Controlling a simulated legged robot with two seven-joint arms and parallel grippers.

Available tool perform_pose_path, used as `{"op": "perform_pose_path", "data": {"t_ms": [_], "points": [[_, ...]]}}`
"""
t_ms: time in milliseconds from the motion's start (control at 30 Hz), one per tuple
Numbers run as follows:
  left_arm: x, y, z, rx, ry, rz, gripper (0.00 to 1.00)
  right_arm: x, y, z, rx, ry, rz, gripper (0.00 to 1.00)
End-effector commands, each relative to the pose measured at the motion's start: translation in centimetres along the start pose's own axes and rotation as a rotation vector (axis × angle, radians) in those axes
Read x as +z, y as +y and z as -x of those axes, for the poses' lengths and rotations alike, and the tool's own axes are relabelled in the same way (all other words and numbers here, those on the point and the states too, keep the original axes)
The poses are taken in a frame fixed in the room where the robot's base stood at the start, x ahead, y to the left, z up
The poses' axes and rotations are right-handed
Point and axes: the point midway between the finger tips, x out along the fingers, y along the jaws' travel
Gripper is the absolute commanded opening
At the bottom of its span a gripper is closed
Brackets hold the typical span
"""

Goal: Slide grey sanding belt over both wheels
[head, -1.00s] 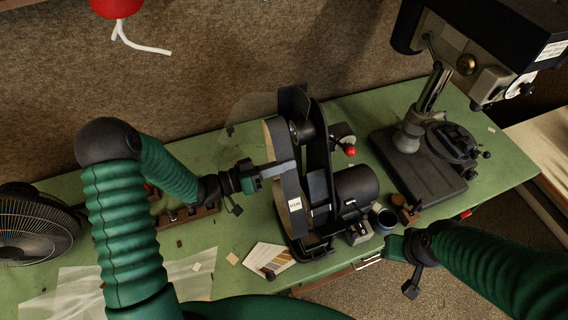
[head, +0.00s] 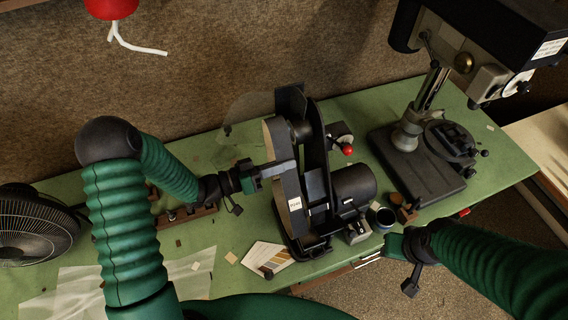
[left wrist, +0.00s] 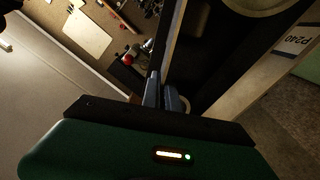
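The grey sanding belt (head: 286,182) stands as a tall loop at the left side of the black belt grinder (head: 318,165). It bears a P240 label, which also shows in the left wrist view (left wrist: 298,40). The upper wheel (head: 301,131) shows beside the belt's top; the lower wheel is hidden. I cannot tell how far the belt sits over either wheel. My left gripper (head: 279,168) is at the belt's left side. In the left wrist view its fingers (left wrist: 163,95) are close together with the belt's edge between them. My right gripper (head: 393,247) is near the bench's front edge; its fingers are unclear.
A drill press (head: 425,160) stands to the right of the grinder. A red-knobbed lever (head: 347,150) sticks out on the grinder's right. A blue cup (head: 385,217) and small blocks lie in front. A fan (head: 35,225) and a clear sheet (head: 130,280) are at the left.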

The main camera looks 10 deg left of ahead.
Motion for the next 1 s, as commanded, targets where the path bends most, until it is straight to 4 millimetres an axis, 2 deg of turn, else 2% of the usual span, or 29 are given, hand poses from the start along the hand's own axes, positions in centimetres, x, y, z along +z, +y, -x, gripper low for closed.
{"op": "perform_pose_path", "data": {"t_ms": [367,1000], "points": [[-0.1,-0.1,-0.1,0.001,0.001,0.000,0.00,0.0,0.0,0.0,0.000,0.000,-0.001,0.36],[0.0,0.0,-1.7,0.002,0.001,0.000,0.00,0.0,0.0,-0.1,0.000,0.000,0.000,0.36]]}}
